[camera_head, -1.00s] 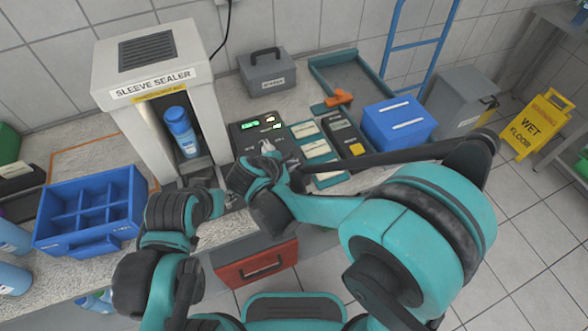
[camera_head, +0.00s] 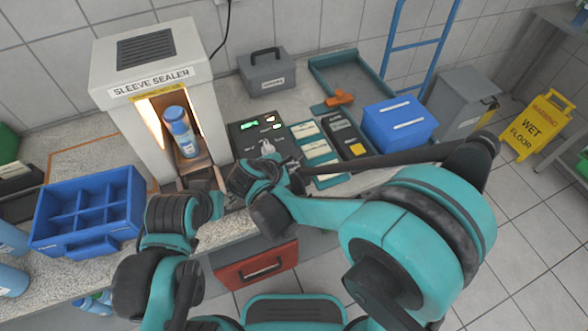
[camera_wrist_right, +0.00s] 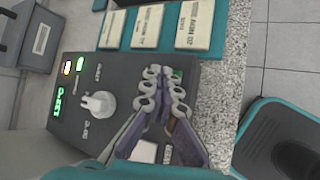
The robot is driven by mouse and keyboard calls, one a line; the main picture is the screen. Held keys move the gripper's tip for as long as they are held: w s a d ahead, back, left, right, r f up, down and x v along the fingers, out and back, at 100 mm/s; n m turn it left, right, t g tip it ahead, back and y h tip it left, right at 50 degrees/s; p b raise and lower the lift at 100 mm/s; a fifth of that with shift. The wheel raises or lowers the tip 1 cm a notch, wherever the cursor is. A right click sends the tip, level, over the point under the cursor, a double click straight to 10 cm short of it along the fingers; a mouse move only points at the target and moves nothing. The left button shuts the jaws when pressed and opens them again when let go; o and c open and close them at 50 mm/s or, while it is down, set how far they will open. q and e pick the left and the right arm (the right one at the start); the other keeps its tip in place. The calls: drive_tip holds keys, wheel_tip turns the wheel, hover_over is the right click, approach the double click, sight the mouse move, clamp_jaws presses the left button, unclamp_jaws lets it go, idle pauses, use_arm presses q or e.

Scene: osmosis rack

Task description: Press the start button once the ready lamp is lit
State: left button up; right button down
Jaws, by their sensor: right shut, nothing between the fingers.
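The sleeve sealer (camera_head: 151,72) stands at the back left with its opening lit orange. A blue bottle (camera_head: 181,133) stands inside it. The dark control box (camera_head: 243,138) is to its right. My right gripper (camera_wrist_right: 166,78) is shut and empty over the box, fingertips by a green button (camera_wrist_right: 178,75); contact is unclear. My left arm's end (camera_head: 190,212) is low at the counter front; its fingers cannot be made out.
A blue divided crate (camera_head: 88,212) is on the left of the counter. Labelled cards in a teal holder (camera_head: 318,150), a dark handheld device (camera_head: 343,135), a blue box (camera_head: 399,124) and a grey case (camera_head: 267,74) surround the control box. A yellow wet-floor sign (camera_head: 537,125) stands on the floor.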

idle(0.4)
drive_tip(key=shift+r+p, duration=0.55)
drive_tip(key=shift+r, duration=0.15)
drive_tip(key=shift+r, duration=0.15)
wheel_tip(320, 180, up, 5)
drive_tip(key=p, duration=0.4)
idle(0.4)
